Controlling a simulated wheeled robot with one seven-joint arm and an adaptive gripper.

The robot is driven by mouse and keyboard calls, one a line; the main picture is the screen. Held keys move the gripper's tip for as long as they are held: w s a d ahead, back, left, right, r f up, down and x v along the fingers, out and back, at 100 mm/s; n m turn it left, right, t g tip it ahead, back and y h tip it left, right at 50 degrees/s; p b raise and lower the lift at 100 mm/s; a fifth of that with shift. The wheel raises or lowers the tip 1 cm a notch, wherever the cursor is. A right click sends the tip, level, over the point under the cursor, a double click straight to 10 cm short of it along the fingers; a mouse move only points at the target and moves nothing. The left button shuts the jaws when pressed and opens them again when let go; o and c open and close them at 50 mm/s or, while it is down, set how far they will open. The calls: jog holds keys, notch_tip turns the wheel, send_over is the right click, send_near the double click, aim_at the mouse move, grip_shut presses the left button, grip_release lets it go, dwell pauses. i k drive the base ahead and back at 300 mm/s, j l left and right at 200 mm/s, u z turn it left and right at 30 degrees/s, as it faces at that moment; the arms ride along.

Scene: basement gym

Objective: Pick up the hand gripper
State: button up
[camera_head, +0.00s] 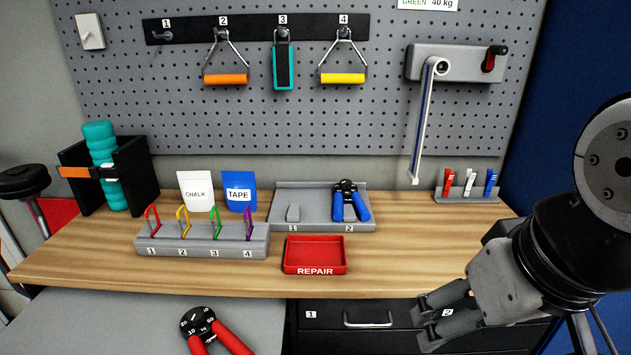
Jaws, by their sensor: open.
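Two hand grippers are in view. One with red handles and a black numbered dial (205,330) lies on the grey surface at the bottom, its handles cut off by the frame edge. The other, with blue handles and a black head (349,200), lies in slot 2 of the grey tray (290,222) on the wooden bench. My gripper (421,322) is at the lower right, in front of the drawers. It is open and empty, to the right of the red hand gripper and below the blue one, apart from both.
A red REPAIR tray (315,256) sits at the bench's front edge. A grey rack (180,245) holds several coloured clips. Chalk (197,192) and tape (239,190) packets stand behind. A white lever (421,125) hangs from the pegboard. Bare wood (420,250) lies at the bench's right.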

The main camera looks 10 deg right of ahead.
aim_at(340, 195)
jog(key=i+l+u, duration=0.1)
jog(key=i, duration=0.35)
jog(key=i+l, duration=0.35)
jog(key=i+u, duration=0.05)
jog(key=i, duration=0.05)
